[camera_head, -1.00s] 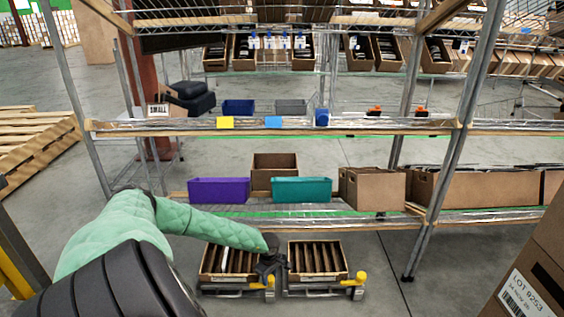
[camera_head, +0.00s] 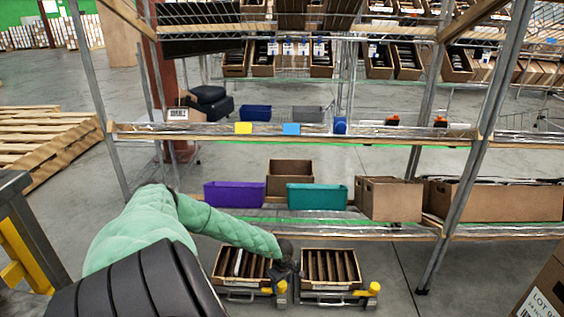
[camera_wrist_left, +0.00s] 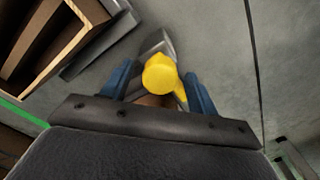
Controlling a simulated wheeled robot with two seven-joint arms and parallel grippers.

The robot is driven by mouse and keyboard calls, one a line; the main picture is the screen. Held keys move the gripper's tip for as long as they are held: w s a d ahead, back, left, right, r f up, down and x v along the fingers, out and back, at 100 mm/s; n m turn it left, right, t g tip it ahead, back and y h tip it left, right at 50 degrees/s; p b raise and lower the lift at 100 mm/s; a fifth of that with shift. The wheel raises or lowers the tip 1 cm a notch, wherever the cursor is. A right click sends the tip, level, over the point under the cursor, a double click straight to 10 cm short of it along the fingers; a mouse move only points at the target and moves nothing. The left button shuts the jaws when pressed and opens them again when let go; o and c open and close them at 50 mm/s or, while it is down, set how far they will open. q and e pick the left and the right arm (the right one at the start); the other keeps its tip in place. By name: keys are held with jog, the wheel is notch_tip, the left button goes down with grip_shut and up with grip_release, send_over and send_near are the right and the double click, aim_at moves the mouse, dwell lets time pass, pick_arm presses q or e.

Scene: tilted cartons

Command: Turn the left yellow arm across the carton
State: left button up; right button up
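The left yellow arm (camera_head: 282,287) stands at the front right corner of the left carton (camera_head: 232,278), a tilted brown carton with dark slats inside. Its rounded yellow end (camera_wrist_left: 160,75) shows in the left wrist view between my blue fingertips. My left gripper (camera_head: 284,270) reaches down from above at the carton's right side. In the left wrist view the left gripper (camera_wrist_left: 161,82) is open around the yellow end, with a narrow gap on each side. A second tilted carton (camera_head: 328,281) with its own yellow arm (camera_head: 372,288) stands to the right. My right gripper is out of view.
A lower shelf behind the cartons holds a purple bin (camera_head: 234,195), a teal bin (camera_head: 317,197) and brown boxes (camera_head: 390,200). A metal upright (camera_head: 428,265) stands at the right. A labelled box (camera_head: 548,297) is at the lower right.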

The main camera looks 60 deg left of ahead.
pick_arm(q)
notch_tip(320, 180, up, 6)
jog(key=shift+r+p, duration=0.1)
jog(key=shift+p, duration=0.8)
jog(key=shift+r, duration=0.75)
jog(key=shift+n, duration=0.3)
